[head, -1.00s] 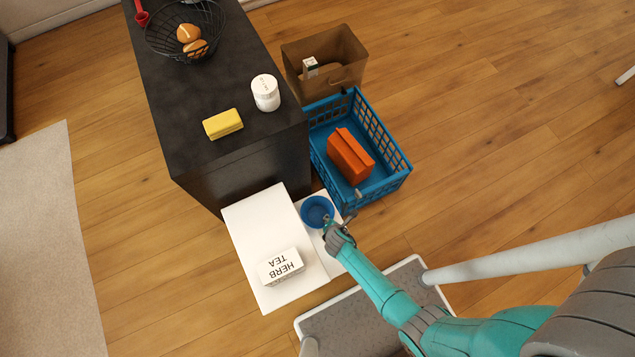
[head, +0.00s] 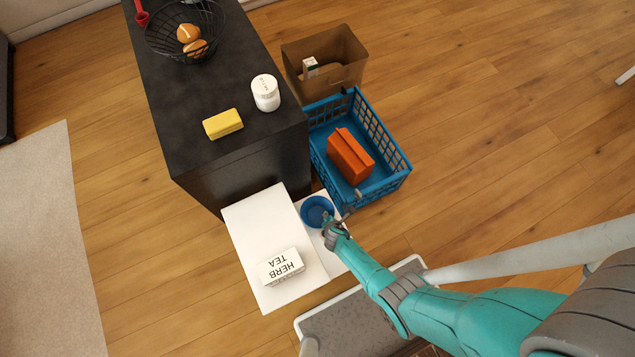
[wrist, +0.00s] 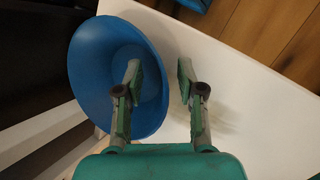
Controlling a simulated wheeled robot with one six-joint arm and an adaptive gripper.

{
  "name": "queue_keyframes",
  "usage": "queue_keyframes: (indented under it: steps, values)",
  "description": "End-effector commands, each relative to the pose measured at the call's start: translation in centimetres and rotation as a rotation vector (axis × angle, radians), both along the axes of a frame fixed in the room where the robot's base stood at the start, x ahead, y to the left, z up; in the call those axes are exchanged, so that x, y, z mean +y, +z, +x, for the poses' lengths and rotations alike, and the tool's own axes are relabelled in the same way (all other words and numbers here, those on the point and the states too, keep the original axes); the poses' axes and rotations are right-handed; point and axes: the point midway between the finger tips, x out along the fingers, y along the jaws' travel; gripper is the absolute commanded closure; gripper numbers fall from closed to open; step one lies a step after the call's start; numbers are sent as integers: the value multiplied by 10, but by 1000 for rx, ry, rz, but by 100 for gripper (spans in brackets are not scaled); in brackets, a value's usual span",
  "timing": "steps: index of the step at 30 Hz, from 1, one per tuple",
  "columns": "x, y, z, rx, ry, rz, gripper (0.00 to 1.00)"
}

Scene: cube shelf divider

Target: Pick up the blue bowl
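The blue bowl (head: 316,211) sits upright on the white surface just in front of the black counter. In the wrist view the bowl (wrist: 98,80) fills the left side. My gripper (head: 336,217) is at the bowl's right edge. The wrist view shows my gripper (wrist: 158,70) open, with one finger over the inside of the bowl and the other outside it above the white surface. The rim lies between the fingers, and I see no clear contact.
A white HERB TEA box (head: 281,266) stands on the white unit (head: 252,223) left of the bowl. A blue crate (head: 383,188) with an orange box (head: 350,156) is close behind the gripper. The black counter (head: 180,110) rises behind the bowl.

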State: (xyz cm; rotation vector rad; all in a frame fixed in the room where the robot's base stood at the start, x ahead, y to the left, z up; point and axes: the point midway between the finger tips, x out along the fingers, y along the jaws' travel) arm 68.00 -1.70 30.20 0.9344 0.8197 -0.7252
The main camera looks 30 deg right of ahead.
Motion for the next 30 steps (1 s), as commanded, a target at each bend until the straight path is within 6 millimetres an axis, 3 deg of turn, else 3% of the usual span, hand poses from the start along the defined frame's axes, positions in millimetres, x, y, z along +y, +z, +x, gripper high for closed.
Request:
queue_keyframes:
  steps: [2, 6, 22, 30]
  values:
    - [0, 0, 0, 0, 0, 0, 66]
    - [0, 0, 0, 0, 0, 0, 100]
    - [0, 2, 0, -1, -3, 1, 100]
    - [-1, 17, 0, -3, -5, -1, 100]
